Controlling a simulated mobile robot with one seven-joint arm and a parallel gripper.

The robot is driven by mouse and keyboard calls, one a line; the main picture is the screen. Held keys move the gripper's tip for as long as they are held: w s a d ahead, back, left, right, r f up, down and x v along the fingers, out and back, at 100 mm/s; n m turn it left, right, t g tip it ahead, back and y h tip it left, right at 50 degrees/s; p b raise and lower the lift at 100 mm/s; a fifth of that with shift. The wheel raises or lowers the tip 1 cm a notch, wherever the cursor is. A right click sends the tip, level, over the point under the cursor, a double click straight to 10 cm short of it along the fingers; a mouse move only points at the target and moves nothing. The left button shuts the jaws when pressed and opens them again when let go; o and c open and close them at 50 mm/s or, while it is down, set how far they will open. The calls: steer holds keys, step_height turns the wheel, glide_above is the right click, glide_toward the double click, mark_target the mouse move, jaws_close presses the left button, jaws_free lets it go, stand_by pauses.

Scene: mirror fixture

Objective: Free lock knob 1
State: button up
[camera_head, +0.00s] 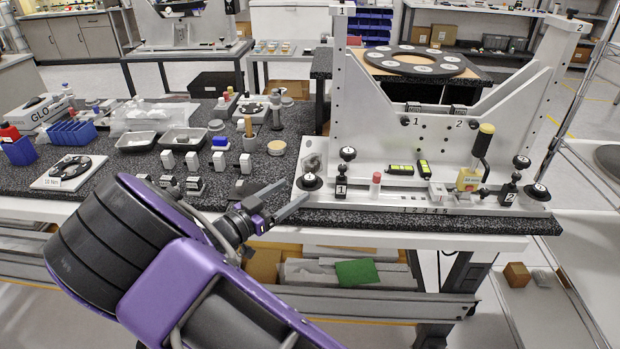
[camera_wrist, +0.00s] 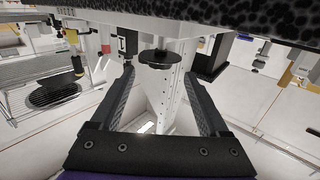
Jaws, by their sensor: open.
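The white metal fixture (camera_head: 450,130) stands on the bench at the right. At its left front corner is a low, wide black knob (camera_head: 310,182). Beside it stands a black post labelled 1 (camera_head: 341,186), with a black ball knob (camera_head: 347,153) above. I cannot tell for certain which is lock knob 1. My gripper (camera_head: 295,192) is open and empty at the fixture's left front corner, near the low knob. In the wrist view, a round black knob (camera_wrist: 160,60) shows beyond and between the fingertips of my gripper (camera_wrist: 158,76); contact is not visible.
A post labelled 2 (camera_head: 508,193) and another low black knob (camera_head: 538,191) stand at the fixture's right. A yellow-based toggle clamp (camera_head: 469,179) and a red-capped vial (camera_head: 376,184) are between. Several small blocks crowd the dark bench at left. The space before the bench edge is open.

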mark_target(304, 183)
steer(key=x, duration=0.7)
steer(key=shift+w+d, duration=0.2)
jaws_close()
